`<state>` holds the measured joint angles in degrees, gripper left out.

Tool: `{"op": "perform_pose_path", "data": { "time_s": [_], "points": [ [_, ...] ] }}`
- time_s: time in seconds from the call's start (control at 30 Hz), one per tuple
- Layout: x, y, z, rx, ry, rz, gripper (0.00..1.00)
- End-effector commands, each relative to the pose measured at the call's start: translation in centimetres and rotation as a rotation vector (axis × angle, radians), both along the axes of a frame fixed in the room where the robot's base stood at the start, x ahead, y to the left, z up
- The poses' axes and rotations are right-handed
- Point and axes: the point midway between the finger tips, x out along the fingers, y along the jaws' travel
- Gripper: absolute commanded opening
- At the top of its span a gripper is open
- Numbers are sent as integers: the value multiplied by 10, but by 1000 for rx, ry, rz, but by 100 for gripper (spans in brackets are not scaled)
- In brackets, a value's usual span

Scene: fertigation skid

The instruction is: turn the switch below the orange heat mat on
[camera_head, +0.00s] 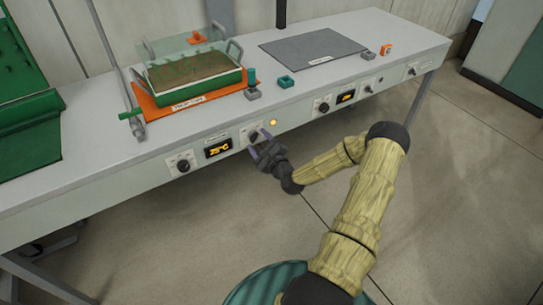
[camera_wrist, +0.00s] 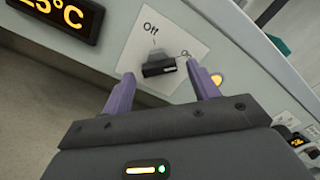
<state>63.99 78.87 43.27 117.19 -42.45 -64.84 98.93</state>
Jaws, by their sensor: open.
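The orange heat mat (camera_head: 150,107) lies on the bench at the left, under a green-rimmed tray of soil. Below it on the bench's front panel is a black switch knob on a white plate, mostly behind my gripper in the head view. In the wrist view the switch (camera_wrist: 158,68) shows clearly, with "Off" printed above it and a second, partly hidden label at its right. I cannot tell for sure which label it points to. My gripper (camera_head: 262,143) is open in front of the panel, its purple fingertips on either side of the knob; contact cannot be told.
An orange-digit display (camera_head: 217,148) and another knob (camera_head: 182,163) sit left of the switch. A round amber lamp (camera_head: 273,122) is just right of it and looks lit. More controls (camera_head: 323,106) line the panel rightward. A grey mat (camera_head: 312,47) lies on the bench.

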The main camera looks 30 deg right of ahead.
Motion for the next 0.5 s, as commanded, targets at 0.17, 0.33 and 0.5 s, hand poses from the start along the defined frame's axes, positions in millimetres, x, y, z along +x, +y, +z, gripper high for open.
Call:
{"op": "perform_pose_path", "data": {
  "time_s": [0.17, 0.33, 0.5],
  "points": [
    [-25, -1, 0, 3, 3, -1, 60],
    [-59, -3, 0, 4, 3, -1, 60],
    [-93, -4, 0, 4, 3, -3, 60]
  ]
}}
